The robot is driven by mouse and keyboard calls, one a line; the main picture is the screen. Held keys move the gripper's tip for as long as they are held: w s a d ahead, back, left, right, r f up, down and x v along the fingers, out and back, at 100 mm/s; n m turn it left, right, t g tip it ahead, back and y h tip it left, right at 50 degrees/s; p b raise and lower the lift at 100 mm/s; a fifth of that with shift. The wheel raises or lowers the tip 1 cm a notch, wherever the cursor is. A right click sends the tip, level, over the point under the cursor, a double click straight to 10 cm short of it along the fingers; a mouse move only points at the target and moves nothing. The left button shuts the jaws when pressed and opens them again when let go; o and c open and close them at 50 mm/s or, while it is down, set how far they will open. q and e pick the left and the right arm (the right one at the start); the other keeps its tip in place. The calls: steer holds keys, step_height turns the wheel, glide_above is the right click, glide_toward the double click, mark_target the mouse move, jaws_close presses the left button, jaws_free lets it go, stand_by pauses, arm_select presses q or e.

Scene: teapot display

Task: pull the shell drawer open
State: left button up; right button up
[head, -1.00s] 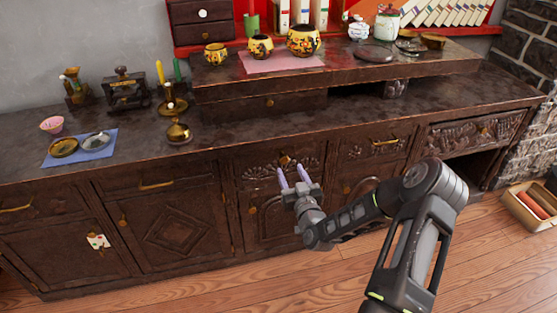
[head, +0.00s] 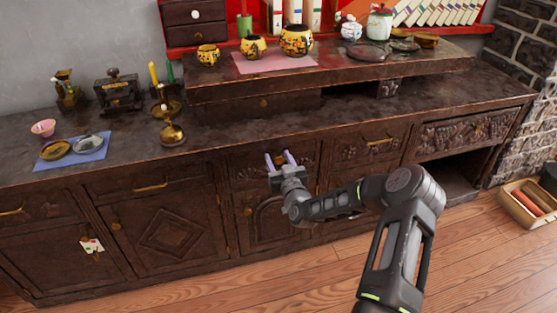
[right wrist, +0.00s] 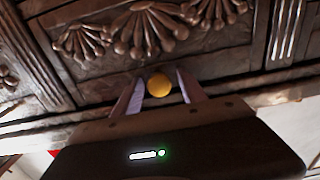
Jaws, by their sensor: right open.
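The shell drawer (head: 246,164) is in the middle of the sideboard front, just under the worktop. Its dark wooden front with carved shells also fills the upper right wrist view (right wrist: 205,62). The drawer looks shut. Its round yellow knob (right wrist: 159,85) shows between my right fingers in the right wrist view; in the head view I cannot make it out clearly behind the fingers. My right gripper (head: 278,156) is open, with its pale fingers pointing at the drawer front. In the right wrist view its fingertips (right wrist: 158,82) stand on both sides of the knob, with small gaps. My left gripper is not in view.
Drawers with bar handles (head: 150,187) and cupboard doors (head: 170,232) flank the shell drawer. The worktop (head: 225,137) above holds a brass candlestick (head: 171,132) and a blue mat (head: 60,160) with dishes.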

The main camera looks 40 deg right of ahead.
steer(key=shift+c, duration=0.3)
jaws_close()
stand_by(1.1)
